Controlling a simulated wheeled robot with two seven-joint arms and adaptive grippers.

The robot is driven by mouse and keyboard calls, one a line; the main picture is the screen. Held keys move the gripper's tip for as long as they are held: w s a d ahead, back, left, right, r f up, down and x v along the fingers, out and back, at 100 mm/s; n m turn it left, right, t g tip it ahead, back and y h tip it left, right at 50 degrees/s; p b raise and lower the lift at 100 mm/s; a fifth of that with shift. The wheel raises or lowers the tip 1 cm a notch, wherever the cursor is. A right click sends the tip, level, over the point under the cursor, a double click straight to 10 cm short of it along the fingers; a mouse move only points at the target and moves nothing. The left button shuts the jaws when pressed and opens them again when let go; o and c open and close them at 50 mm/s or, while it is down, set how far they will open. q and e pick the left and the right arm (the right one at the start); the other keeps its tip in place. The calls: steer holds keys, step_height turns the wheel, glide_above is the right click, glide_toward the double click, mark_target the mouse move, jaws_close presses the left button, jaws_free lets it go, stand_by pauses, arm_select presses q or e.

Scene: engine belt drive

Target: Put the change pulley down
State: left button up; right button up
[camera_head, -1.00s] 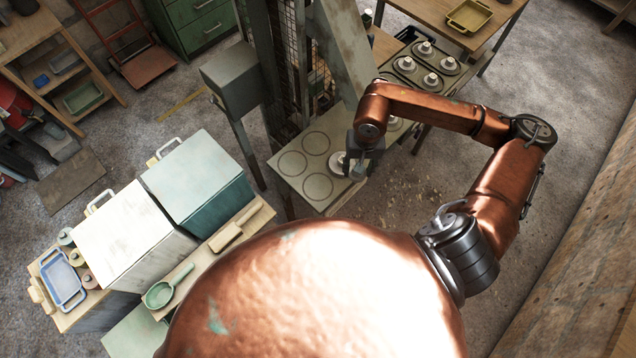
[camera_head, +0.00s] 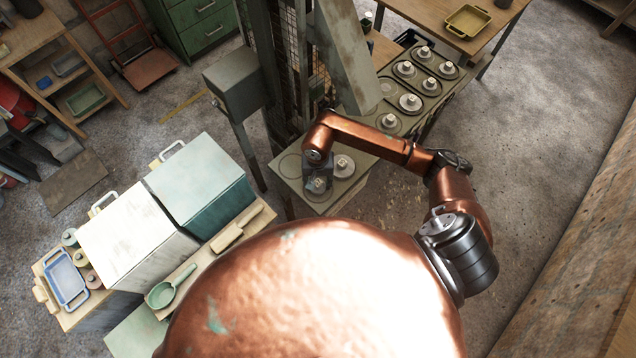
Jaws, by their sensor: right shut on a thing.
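My right gripper (camera_head: 317,178) is shut on a change pulley (camera_head: 318,186), a pale grey disc partly hidden under the fingers. It is over the front part of the grey-green bench plate (camera_head: 290,167), which has ring-marked round places. I cannot tell whether the held pulley touches the plate. Another pale pulley (camera_head: 343,165) with a raised hub sits on the plate just right of the gripper, apart from it. My left gripper is not in view.
Several more pulleys (camera_head: 410,102) stand in round places on the long bench behind. A tall machine frame with a grey box (camera_head: 236,80) rises left of the plate. A teal-lidded bin (camera_head: 205,185) is at left. Floor on the right is clear.

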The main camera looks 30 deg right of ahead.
mark_target(318, 183)
steer(key=shift+f, duration=0.4)
steer(key=shift+f, duration=0.1)
steer(key=o, duration=1.2)
step_height(318, 183, up, 12)
steer(key=shift+r+b, duration=0.1)
steer(key=shift+b, duration=0.4)
